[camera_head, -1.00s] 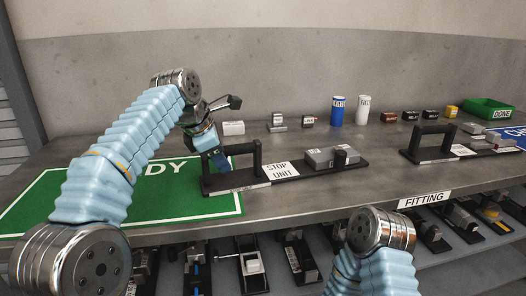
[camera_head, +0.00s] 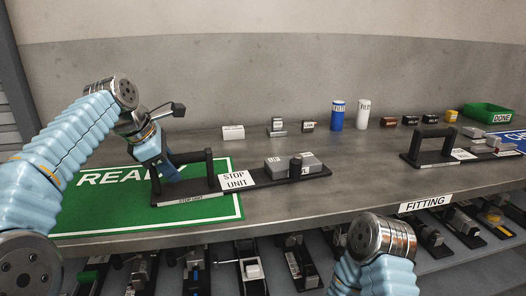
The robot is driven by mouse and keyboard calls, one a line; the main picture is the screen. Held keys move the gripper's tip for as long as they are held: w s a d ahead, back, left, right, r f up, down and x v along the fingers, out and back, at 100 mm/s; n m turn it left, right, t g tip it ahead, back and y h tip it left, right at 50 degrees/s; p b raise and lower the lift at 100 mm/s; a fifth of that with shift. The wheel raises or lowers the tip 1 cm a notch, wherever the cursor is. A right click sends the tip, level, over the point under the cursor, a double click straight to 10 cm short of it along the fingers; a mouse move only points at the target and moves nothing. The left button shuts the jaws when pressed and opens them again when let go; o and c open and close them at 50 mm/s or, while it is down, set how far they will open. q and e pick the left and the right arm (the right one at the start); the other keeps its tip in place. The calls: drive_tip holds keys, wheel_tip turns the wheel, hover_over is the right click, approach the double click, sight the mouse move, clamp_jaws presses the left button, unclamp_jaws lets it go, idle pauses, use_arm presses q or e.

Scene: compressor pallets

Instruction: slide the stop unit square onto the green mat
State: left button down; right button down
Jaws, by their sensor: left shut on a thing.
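The unit looks slightly angled to the mat's edge. My right arm shows at the bottom, but its gripper is out of view.
A second black unit with a handle (camera_head: 436,134) stands at the right by a blue mat. Small boxes, a blue can (camera_head: 337,116) and a white can (camera_head: 363,114) line the back. Parts fill a shelf below the front edge.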

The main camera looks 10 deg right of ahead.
use_arm(q)
drive_tip(key=shift+a+f+p, duration=0.15)
drive_tip(key=shift+a+p, duration=0.1)
drive_tip(key=shift+a, duration=1.55)
drive_tip(key=shift+a+f+p, duration=0.1)
drive_tip(key=shift+a+p, duration=0.1)
drive_tip(key=shift+a, duration=1.55)
drive_tip(key=c, duration=0.8)
unclamp_jaws()
drive_tip(key=shift+o, duration=0.3)
drive_tip(key=shift+r, duration=0.2)
